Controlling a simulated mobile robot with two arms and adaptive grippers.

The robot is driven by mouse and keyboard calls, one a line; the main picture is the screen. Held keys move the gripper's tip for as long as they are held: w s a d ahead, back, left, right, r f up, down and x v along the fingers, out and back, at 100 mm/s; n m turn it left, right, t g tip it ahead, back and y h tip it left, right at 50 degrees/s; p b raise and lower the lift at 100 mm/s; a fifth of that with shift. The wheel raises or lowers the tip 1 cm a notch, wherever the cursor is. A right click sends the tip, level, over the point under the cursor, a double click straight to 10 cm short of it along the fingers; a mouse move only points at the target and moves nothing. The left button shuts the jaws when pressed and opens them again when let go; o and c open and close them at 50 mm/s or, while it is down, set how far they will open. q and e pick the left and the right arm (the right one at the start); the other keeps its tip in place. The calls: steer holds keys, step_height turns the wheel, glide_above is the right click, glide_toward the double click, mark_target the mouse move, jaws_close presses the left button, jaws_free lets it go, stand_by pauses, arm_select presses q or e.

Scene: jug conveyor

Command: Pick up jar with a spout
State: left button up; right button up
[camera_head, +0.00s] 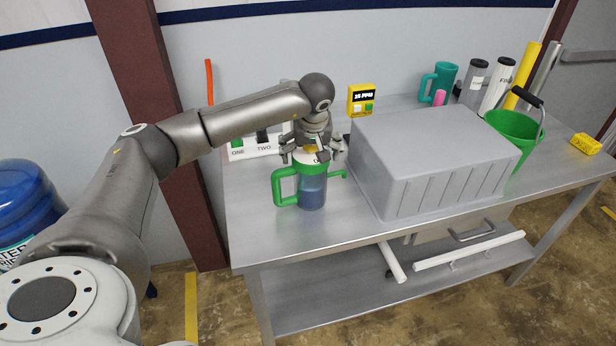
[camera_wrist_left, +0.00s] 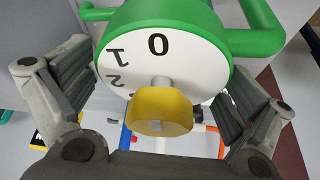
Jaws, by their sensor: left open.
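The jar with a spout (camera_head: 312,190) is blue and translucent, with a green handle on its left and a green spout on its right. It stands upright on the metal table (camera_head: 262,238). Its white dial lid with a green rim (camera_wrist_left: 190,42) and yellow knob (camera_wrist_left: 160,108) fill much of the left wrist view. My left gripper (camera_head: 312,152) is directly above the jar, pointing down. Its fingers, also in the left wrist view (camera_wrist_left: 160,95), are spread apart on both sides of the lid and knob. My right gripper is in neither view.
A large grey box (camera_head: 430,150) stands just right of the jar. A white panel labelled ONE and TWO (camera_head: 245,150) and a yellow meter (camera_head: 361,100) are behind. A teal mug (camera_head: 442,80), several tubes and a green bucket (camera_head: 513,130) stand farther right. The front-left tabletop is clear.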

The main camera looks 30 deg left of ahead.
arm_select(q)
steer(key=shift+c, duration=0.3)
steer(key=c, duration=1.7)
steer(key=shift+w+r, duration=0.1)
steer(key=shift+c, duration=0.9)
steer(key=shift+r, duration=0.1)
